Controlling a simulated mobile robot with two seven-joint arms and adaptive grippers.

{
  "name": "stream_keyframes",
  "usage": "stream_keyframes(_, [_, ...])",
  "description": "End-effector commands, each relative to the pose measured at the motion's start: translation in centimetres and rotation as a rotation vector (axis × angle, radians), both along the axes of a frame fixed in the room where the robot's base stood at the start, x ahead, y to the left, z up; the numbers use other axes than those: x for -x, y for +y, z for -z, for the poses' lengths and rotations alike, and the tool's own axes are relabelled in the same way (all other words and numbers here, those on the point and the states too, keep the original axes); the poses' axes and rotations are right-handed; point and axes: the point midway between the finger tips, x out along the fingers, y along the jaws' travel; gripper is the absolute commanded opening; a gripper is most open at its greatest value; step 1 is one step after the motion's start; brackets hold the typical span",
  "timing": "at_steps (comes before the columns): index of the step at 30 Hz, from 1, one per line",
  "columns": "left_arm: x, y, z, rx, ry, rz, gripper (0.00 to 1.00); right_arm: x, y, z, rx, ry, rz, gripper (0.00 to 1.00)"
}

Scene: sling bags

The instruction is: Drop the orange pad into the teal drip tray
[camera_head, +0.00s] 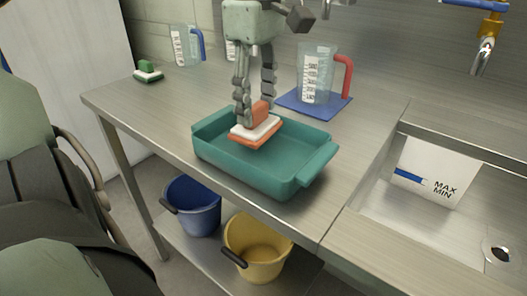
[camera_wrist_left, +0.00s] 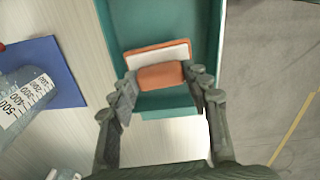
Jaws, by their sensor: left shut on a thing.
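The orange pad (camera_head: 257,132) has a white layer and a raised orange grip block. My left gripper (camera_head: 256,110) comes down from above and is shut on the orange pad by this block. The pad is over the left part of the teal drip tray (camera_head: 285,187), which stands on the steel counter. In the left wrist view the pad (camera_wrist_left: 158,52) is between the fingertips (camera_wrist_left: 161,76), with the tray (camera_wrist_left: 118,25) around and below it. I cannot tell whether the pad touches the tray floor. My right gripper is not in view.
A red-handled measuring jug (camera_head: 318,75) stands on a blue mat (camera_head: 290,106) behind the tray. A blue-handled jug (camera_head: 187,47) and a green-and-white pad (camera_head: 148,72) are at the back left. Blue (camera_head: 192,207) and yellow (camera_head: 257,250) buckets stand below. A sink is right.

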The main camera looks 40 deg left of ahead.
Motion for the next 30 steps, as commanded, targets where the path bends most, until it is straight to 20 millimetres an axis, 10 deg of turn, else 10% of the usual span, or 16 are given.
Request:
stream_keyframes(3, [0.0,0.0,0.0,0.0,0.0,0.0,0.14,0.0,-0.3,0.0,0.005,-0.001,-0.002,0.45])
stream_keyframes(4, [0.0,0.0,0.0,0.0,0.0,0.0,0.51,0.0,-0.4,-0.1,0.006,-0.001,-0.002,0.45])
stream_keyframes(9, [0.0,0.0,0.0,0.0,0.0,0.0,0.71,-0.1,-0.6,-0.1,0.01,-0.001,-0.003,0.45])
stream_keyframes(20, [0.0,0.0,-0.4,-0.001,-0.001,0.0,0.71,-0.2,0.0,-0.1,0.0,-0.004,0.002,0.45])
stream_keyframes(30, [-0.1,0.0,-6.6,-0.002,-0.006,-0.001,0.71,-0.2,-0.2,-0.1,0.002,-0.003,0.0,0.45])
